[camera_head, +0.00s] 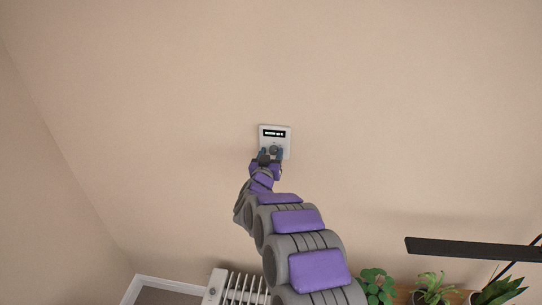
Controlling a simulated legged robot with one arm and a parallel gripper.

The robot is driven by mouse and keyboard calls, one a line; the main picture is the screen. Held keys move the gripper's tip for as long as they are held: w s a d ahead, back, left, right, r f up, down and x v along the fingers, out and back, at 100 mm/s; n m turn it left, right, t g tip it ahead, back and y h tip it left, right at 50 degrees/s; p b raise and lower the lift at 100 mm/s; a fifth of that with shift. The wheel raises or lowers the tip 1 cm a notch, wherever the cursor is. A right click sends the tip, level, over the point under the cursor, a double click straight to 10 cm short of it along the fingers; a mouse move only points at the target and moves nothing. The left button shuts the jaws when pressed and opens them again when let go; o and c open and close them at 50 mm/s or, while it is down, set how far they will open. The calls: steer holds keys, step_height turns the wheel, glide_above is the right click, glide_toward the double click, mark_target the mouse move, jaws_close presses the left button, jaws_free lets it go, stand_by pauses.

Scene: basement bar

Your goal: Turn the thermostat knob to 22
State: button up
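The thermostat (287,140) is a small pale square box on the beige wall. A dark display strip (273,133) runs across its upper part; its reading is too small to make out. The grey round knob (273,149) is below the display. My gripper (272,154) is at the lower part of the thermostat, with one finger on each side of the knob. The fingers look apart, but I cannot tell whether they touch the knob. My arm comes up from below and hides the wall under the thermostat.
A white radiator (239,289) stands at the bottom, left of my arm. Several potted plants (433,287) are at the bottom right, under a dark bar-shaped lamp (470,249). The wall around the thermostat is bare.

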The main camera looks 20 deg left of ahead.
steer(key=shift+s+a, duration=0.15)
steer(key=shift+a, duration=0.15)
steer(key=shift+c, duration=1.5)
steer(key=shift+d, duration=0.65)
steer(key=c, duration=0.3)
steer(key=shift+d, duration=0.1)
steer(key=shift+c, duration=0.8)
steer(key=shift+a, duration=0.25)
steer(key=shift+c, duration=1.1)
steer(key=shift+r, duration=0.1)
steer(key=shift+b, duration=0.35)
